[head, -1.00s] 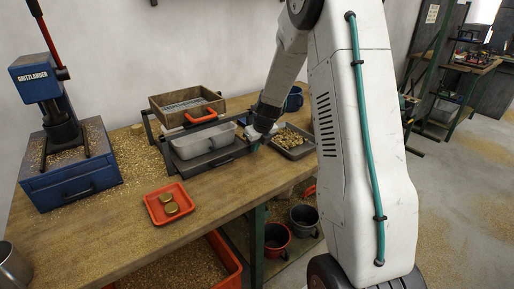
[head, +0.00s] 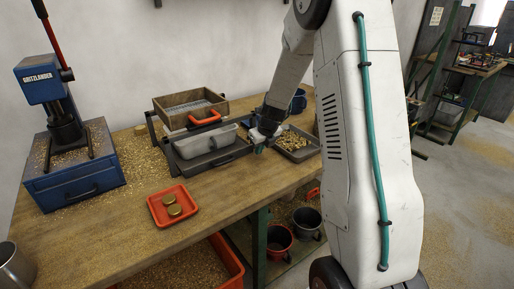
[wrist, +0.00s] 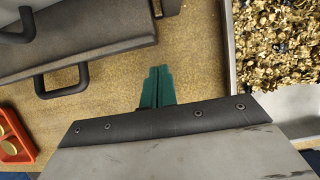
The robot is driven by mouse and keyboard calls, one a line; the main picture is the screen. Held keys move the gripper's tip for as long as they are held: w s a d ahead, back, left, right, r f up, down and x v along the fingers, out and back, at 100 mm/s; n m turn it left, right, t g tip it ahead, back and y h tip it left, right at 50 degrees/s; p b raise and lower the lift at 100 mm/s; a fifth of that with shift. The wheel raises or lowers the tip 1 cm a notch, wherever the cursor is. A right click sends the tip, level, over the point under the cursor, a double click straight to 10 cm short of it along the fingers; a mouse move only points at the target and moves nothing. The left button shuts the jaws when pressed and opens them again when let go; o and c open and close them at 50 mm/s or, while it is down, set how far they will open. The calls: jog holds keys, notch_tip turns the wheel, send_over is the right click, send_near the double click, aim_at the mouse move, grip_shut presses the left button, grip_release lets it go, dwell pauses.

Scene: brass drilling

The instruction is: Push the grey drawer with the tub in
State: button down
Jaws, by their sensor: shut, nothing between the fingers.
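The grey drawer (head: 222,160) sits on the workbench below a wooden sieve box, with a dark handle at its front. The pale grey tub (head: 206,142) rests in it. In the wrist view the drawer's dark front (wrist: 110,42) and its loop handle (wrist: 62,82) lie left of my fingers. My gripper (head: 260,146) is right of the drawer, between it and the tray of chips. In the wrist view the teal fingertips (wrist: 158,85) are together and empty, over the bench and apart from the drawer.
A grey tray of brass chips (head: 294,148) stands close on the right. The wooden sieve box (head: 190,106) with an orange handle is above the drawer. A red tray with two brass pieces (head: 172,206) and a blue press (head: 70,165) are on the left.

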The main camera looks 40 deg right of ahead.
jog(key=s+v, duration=0.1)
jog(key=v, duration=0.9)
jog(key=shift+s, duration=0.35)
jog(key=shift+d+f, duration=0.1)
